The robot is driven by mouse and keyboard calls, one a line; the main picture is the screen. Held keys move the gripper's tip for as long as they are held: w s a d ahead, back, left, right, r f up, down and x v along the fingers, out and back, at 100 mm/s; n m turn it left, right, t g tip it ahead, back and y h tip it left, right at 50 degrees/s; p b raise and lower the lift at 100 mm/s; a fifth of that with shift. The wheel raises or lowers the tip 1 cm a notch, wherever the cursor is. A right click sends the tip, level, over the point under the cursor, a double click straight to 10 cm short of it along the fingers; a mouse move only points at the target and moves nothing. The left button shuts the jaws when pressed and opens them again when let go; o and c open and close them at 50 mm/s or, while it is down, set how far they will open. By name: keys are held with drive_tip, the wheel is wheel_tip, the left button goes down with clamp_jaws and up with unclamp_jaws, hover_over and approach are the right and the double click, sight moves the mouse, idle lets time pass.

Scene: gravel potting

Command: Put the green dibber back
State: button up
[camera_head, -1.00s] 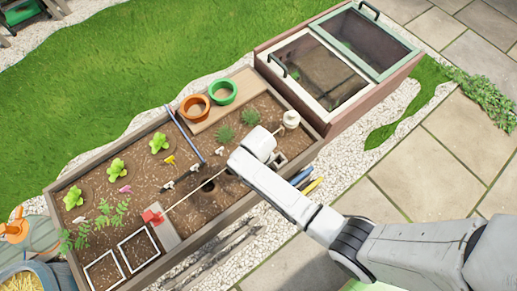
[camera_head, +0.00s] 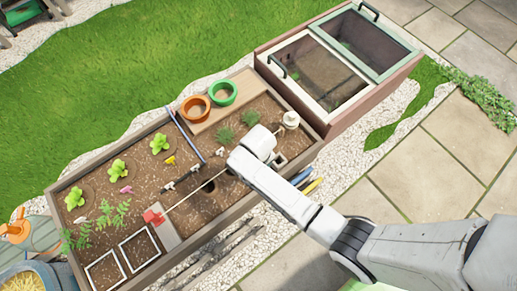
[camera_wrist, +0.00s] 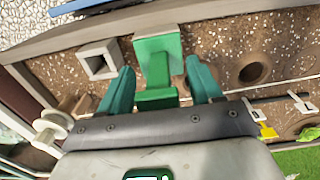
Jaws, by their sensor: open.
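In the wrist view, the green dibber (camera_wrist: 157,98) shows as a green block-shaped piece with a broad square part beyond it. It lies between the two teal fingers of my gripper (camera_wrist: 160,68). The fingers are open, with a gap on each side of it. Its lower end is hidden, so I cannot tell whether it stands in soil or in a socket. A pale square socket (camera_wrist: 98,60) with a dark opening sits just left of it. In the head view the dibber and fingertips are hidden under my white wrist.
Orange (camera_head: 194,108) and green (camera_head: 222,92) pots stand at the back. A cold frame (camera_head: 330,75) stands beyond the right end.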

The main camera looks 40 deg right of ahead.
wheel_tip(320, 180, up, 11)
drive_tip(key=p, duration=0.4)
drive_tip(key=s+d+r, duration=0.4)
drive_tip(key=s+r, duration=0.1)
drive_tip(key=s, duration=0.3)
drive_tip(key=s+d+r+t, duration=0.1)
drive_tip(key=s+d+r, duration=0.2)
drive_tip(key=s+r, duration=0.3)
drive_tip(key=s, duration=0.2)
drive_tip(key=shift+s+d+r, duration=0.25)
drive_tip(key=shift+s+d, duration=0.05)
drive_tip(key=shift+d, duration=0.1)
wheel_tip(320, 180, up, 23)
drive_tip(key=p, duration=2.3)
drive_tip(key=shift+p, duration=0.3)
drive_tip(key=shift+r, duration=0.1)
